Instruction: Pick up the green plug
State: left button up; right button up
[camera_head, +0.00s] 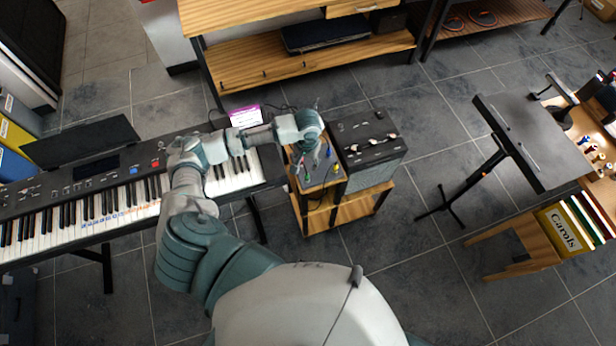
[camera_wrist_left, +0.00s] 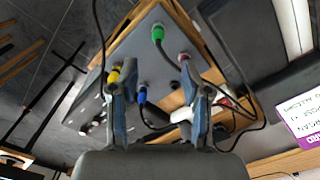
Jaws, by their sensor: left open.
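The green plug (camera_wrist_left: 157,34) stands in the grey panel in the left wrist view, with a dark cable running from it. My left gripper (camera_wrist_left: 158,72) is open and empty, its two fingers pointing toward the panel, with the green plug ahead of and between the fingertip lines, apart from both. In the head view, my left gripper (camera_head: 314,152) hangs over the small wooden stand that carries the panel. My right gripper is not in view.
In the left wrist view, a yellow plug (camera_wrist_left: 114,75) is by the left finger, a red plug (camera_wrist_left: 184,57) by the right, and a blue plug (camera_wrist_left: 141,96) between. Loose cables cross the panel. A black amplifier (camera_head: 368,150) and a keyboard (camera_head: 90,205) flank the stand.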

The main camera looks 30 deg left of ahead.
aim_at(307, 174)
pick_arm(q)
notch_tip(307, 174, down, 4)
jog(key=shift+a+f, duration=0.25)
jog(key=shift+f, duration=0.05)
jog(key=f, duration=0.4)
jog(key=shift+s+d+f, duration=0.2)
jog(key=shift+s+f, duration=0.1)
jog(key=shift+d+f, duration=0.15)
jog(key=shift+f, duration=0.1)
jog(key=shift+d, duration=0.2)
grip_shut()
jog(key=shift+a, duration=0.2)
